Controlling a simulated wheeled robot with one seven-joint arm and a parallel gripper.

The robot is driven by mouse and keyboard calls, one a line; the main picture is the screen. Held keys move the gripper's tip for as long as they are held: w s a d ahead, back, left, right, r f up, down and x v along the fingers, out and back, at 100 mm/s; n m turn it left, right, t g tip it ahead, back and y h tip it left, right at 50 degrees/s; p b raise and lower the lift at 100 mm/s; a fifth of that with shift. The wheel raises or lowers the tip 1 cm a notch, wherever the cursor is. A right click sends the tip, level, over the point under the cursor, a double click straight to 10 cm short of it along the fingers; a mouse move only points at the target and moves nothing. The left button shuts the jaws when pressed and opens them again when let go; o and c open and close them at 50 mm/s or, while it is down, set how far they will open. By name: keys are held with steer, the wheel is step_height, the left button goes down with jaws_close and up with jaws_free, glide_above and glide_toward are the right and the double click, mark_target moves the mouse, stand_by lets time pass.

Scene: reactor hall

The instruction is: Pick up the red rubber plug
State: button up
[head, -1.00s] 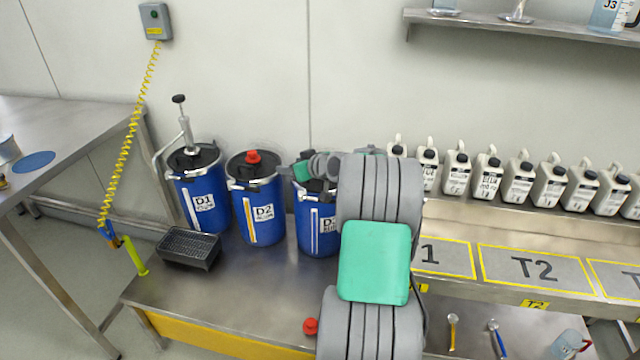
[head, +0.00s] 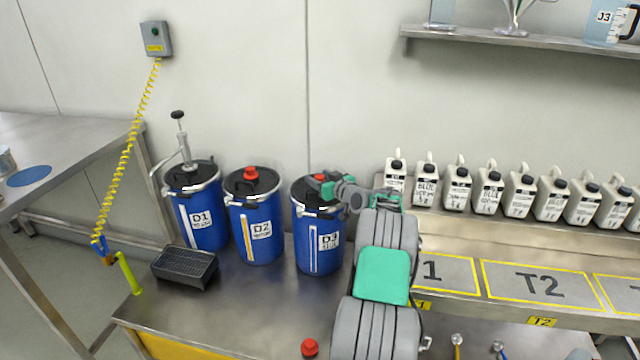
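Three red plugs show in the head view. One red plug (head: 251,174) sits in the black lid of blue drum D2 (head: 262,228). A second red plug (head: 318,177) shows at the lid of blue drum D3 (head: 318,245), partly hidden by my gripper. A third red plug (head: 310,347) stands on the steel bench near its front edge, left of my arm. My gripper (head: 325,187) is over the D3 lid, with its dark and green fingertips at or very near the plug there. Contact and finger opening are too small to make out.
Blue drum D1 (head: 200,218) carries a hand pump. A black drip tray (head: 185,267) sits before it. A yellow coiled cable (head: 128,140) hangs at the left. Several white canisters (head: 456,185) line the back right. The bench between tray and front plug is clear.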

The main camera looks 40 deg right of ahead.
jaws_close()
stand_by(0.4)
